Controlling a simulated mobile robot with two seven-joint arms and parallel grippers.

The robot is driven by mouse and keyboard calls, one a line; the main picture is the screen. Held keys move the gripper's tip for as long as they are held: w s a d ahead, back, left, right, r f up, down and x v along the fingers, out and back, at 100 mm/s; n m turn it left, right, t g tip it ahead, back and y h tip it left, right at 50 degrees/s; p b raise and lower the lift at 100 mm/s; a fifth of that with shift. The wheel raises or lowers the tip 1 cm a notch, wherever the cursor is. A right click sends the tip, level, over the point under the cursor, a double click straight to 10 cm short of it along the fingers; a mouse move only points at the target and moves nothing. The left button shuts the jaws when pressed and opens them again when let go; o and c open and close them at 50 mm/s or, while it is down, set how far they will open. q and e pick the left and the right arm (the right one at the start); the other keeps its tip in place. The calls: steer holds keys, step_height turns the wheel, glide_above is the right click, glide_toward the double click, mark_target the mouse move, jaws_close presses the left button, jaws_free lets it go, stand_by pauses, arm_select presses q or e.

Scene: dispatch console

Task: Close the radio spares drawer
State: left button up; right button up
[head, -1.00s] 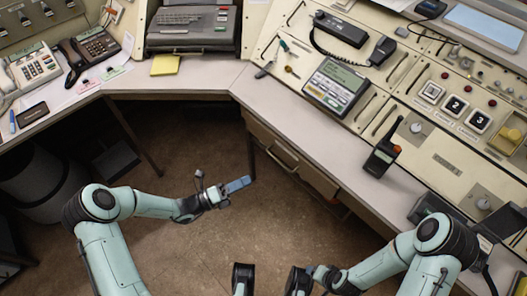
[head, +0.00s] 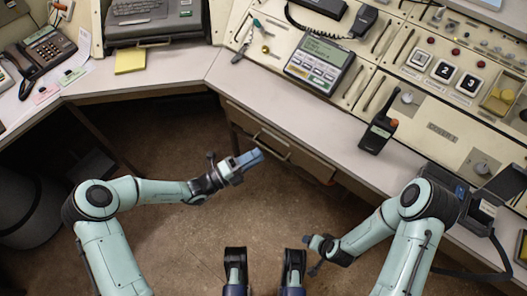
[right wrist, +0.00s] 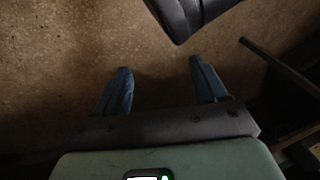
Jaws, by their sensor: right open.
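The drawer (head: 300,157) is under the desk's front edge, in the middle of the head view, with a long bar handle on its front. I cannot tell from this angle how far it stands out. My left gripper (head: 256,158) is just in front of and below the drawer's left part, its blue fingers pointing right towards it. Whether it touches the drawer, or whether its fingers are apart, is unclear. My right gripper (head: 312,243) is low over the floor, away from the drawer. In the right wrist view (right wrist: 163,85) its fingers are apart with only floor between them.
The desk top (head: 300,120) overhangs the drawer. A yellow pad (head: 130,61) and a telephone (head: 48,48) lie left. The brown floor (head: 190,230) below is open.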

arm_select(q)
steer(key=x, duration=0.3)
steer(key=shift+w+d+r+b, duration=0.1)
steer(key=shift+w+d+b, duration=0.05)
steer(key=shift+d+b, duration=0.15)
arm_select(e)
steer(key=shift+s+d+f+g, duration=0.1)
steer(key=shift+s+f+g, duration=0.2)
steer(key=shift+s+f, duration=0.6)
steer(key=shift+r, duration=0.1)
arm_select(q)
jaws_close()
